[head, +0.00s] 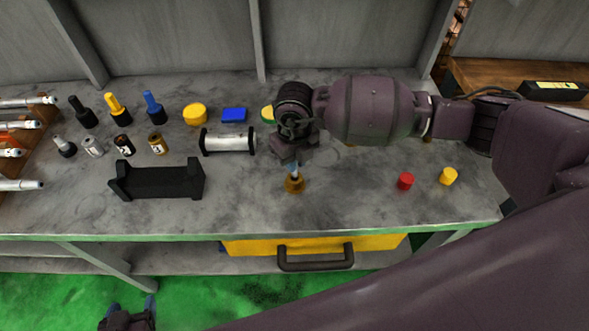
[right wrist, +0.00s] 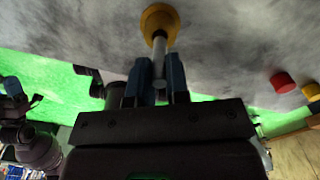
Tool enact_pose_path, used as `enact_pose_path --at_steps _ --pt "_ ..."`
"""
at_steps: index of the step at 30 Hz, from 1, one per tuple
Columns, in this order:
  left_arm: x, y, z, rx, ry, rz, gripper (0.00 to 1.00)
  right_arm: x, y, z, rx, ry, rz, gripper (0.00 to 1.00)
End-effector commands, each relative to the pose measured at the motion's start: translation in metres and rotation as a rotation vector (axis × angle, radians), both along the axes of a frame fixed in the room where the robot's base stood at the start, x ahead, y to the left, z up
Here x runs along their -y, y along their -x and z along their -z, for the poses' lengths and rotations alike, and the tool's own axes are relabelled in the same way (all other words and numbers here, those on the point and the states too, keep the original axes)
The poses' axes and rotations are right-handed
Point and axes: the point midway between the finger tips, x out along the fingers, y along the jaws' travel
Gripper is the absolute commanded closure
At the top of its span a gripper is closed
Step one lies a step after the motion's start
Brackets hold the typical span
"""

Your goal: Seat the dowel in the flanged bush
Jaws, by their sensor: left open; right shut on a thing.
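The flanged bush (head: 294,186) is a small brass-coloured piece standing on the grey bench top near its front. It also shows at the top of the right wrist view (right wrist: 160,18). My right gripper (head: 293,165) is directly above the bush, pointing down. Its blue fingers (right wrist: 160,78) are shut on the silver dowel (right wrist: 159,50). The dowel's far end meets the bush in the picture; I cannot tell whether it is inside the bore or just above. My left gripper (head: 127,305) is open and empty, low in front of the bench.
A black cradle (head: 160,184) and a silver cylinder with black ends (head: 229,141) lie left of the bush. A red cap (head: 405,181) and a yellow cap (head: 448,176) stand right. Several bottles and tools stand further left. The bench's front edge is close.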

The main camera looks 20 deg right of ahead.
Motion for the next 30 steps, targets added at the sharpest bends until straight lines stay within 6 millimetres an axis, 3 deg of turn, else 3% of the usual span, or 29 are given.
enact_pose_path --at_steps 11,23,24,29,30 --pt "0.001 -0.004 0.002 0.006 0.000 0.003 0.33 0.000 0.001 0.041 -0.002 0.000 0.000 1.00" --pt "0.001 -0.005 0.003 0.006 0.000 0.003 0.33 0.000 0.000 0.045 0.000 -0.001 0.000 1.00" --pt "0.001 -0.004 0.003 0.006 0.000 0.003 0.33 0.000 0.000 0.046 0.000 0.000 0.000 0.83" --pt "0.001 -0.003 0.003 0.004 0.000 0.003 0.33 0.000 0.000 0.045 0.000 0.000 0.000 0.59" --pt "0.000 -0.003 0.004 0.003 0.000 0.002 0.33 0.000 0.000 0.045 0.000 0.000 0.000 0.59"
